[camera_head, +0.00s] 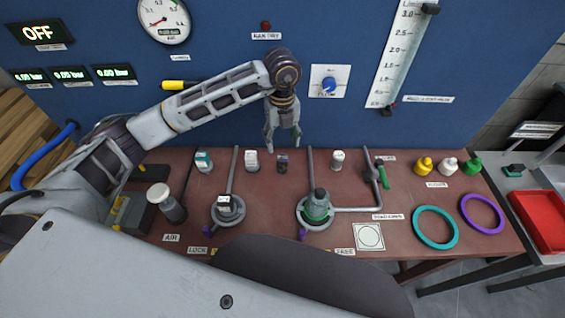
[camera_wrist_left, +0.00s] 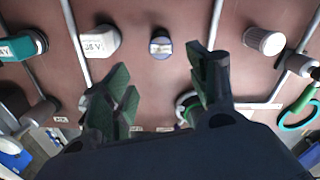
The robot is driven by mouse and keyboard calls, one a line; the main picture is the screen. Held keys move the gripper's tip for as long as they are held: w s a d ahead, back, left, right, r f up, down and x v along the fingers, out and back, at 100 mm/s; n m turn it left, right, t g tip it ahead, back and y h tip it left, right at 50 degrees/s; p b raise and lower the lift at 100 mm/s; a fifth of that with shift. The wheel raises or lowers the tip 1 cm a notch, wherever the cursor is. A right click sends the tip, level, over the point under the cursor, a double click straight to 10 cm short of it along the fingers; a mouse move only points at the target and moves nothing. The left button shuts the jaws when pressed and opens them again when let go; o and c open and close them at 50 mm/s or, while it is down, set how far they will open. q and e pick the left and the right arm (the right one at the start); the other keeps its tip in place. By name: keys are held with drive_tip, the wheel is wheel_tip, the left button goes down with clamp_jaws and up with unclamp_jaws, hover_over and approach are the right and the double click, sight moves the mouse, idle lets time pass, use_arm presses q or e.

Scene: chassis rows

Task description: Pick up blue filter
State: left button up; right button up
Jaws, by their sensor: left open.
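My left gripper (camera_head: 283,138) hangs fingers down in front of the blue panel, above the back part of the brown bench. It is open and empty, and its fingers also show in the left wrist view (camera_wrist_left: 163,88). A small dark piece (camera_head: 282,163) stands on the bench just below the fingers. In the left wrist view it shows a blue-violet band and a pale top (camera_wrist_left: 160,43), and it looks like the blue filter. It lies beyond the fingertips, roughly in line with the gap between them, and nothing touches it. My right gripper does not show.
A white block (camera_head: 251,160) and a teal-and-white one (camera_head: 203,161) stand left of the dark piece, a white cylinder (camera_head: 337,160) right. Thin rods and round fixtures (camera_head: 317,208) lie in front. Rings (camera_head: 435,228) and a red tray (camera_head: 543,215) are farther right.

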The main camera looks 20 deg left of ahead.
sight(283, 165)
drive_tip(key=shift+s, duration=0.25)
use_arm(q)
drive_tip(key=shift+f, duration=0.45)
wheel_tip(283, 165, down, 8)
drive_tip(key=shift+r, duration=0.2)
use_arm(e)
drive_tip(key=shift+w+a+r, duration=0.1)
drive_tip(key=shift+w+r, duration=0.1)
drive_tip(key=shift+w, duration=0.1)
use_arm(q)
drive_tip(key=shift+w+f+p, duration=0.15)
drive_tip(key=shift+f+p, duration=0.1)
drive_tip(key=shift+f, duration=0.9)
drive_tip(key=shift+w+f+p, duration=0.1)
drive_tip(key=shift+f+p, duration=0.15)
drive_tip(key=shift+f, duration=1.25)
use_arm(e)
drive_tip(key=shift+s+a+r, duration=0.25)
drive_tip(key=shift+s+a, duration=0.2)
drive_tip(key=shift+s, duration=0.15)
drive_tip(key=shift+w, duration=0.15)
